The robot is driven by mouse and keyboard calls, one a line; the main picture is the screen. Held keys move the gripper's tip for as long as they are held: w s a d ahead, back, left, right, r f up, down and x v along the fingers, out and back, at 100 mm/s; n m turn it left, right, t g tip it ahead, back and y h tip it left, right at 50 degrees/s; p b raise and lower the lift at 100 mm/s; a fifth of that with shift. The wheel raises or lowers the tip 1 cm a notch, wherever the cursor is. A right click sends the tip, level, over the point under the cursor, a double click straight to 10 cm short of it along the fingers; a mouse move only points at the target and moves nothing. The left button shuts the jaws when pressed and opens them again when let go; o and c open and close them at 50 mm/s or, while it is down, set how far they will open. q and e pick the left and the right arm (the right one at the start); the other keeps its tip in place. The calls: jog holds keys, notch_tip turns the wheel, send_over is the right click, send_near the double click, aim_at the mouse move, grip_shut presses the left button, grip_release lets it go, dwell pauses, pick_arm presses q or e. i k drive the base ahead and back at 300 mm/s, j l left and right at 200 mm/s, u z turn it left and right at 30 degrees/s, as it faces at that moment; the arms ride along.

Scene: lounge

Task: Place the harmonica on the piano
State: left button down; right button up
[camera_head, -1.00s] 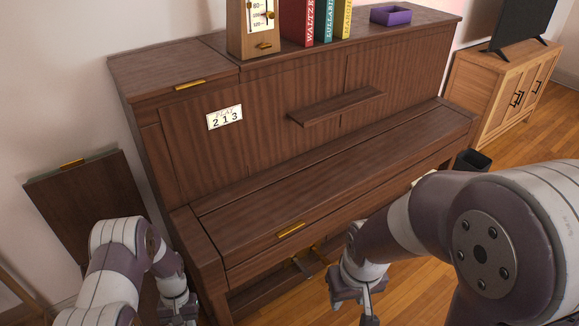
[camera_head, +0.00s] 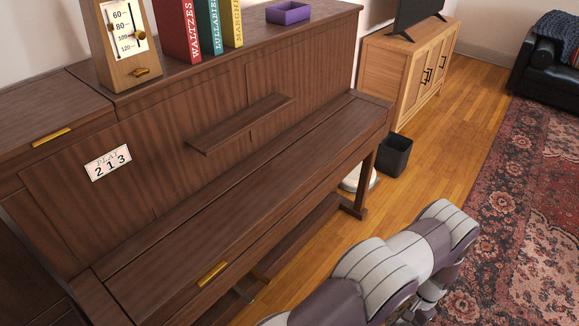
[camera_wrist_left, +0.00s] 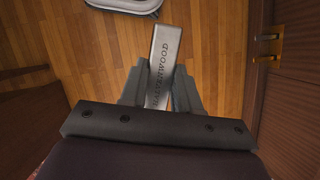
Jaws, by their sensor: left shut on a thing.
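In the left wrist view my left gripper (camera_wrist_left: 160,92) is shut on a silver-grey harmonica (camera_wrist_left: 164,48) with dark lettering. The harmonica sticks out past the fingertips, above the wooden floor. The brown upright piano (camera_head: 225,185) fills the left and middle of the head view, its key lid closed; part of it shows at the right of the wrist view (camera_wrist_left: 296,100). My left gripper and the harmonica are outside the head view. My right arm comes in at the bottom right of the head view; its gripper is mostly hidden by the arm.
On the piano top stand a metronome (camera_head: 128,42), several upright books (camera_head: 205,28) and a purple tray (camera_head: 288,12). The narrow music shelf (camera_head: 240,122) is bare. A black bin (camera_head: 395,156) stands right of the piano, before a wooden cabinet (camera_head: 415,75). A patterned rug (camera_head: 525,190) lies right.

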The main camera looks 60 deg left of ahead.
aim_at(250, 31)
jog(key=i+u, duration=0.3)
jog(key=i, duration=0.2)
jog(key=i+u, duration=0.3)
jog(key=i, duration=0.2)
jog(key=i+l+u, duration=0.25)
jog(key=i, duration=0.2)
jog(key=i+l+u, duration=0.15)
jog(key=i+u, duration=0.15)
jog(key=i, duration=0.15)
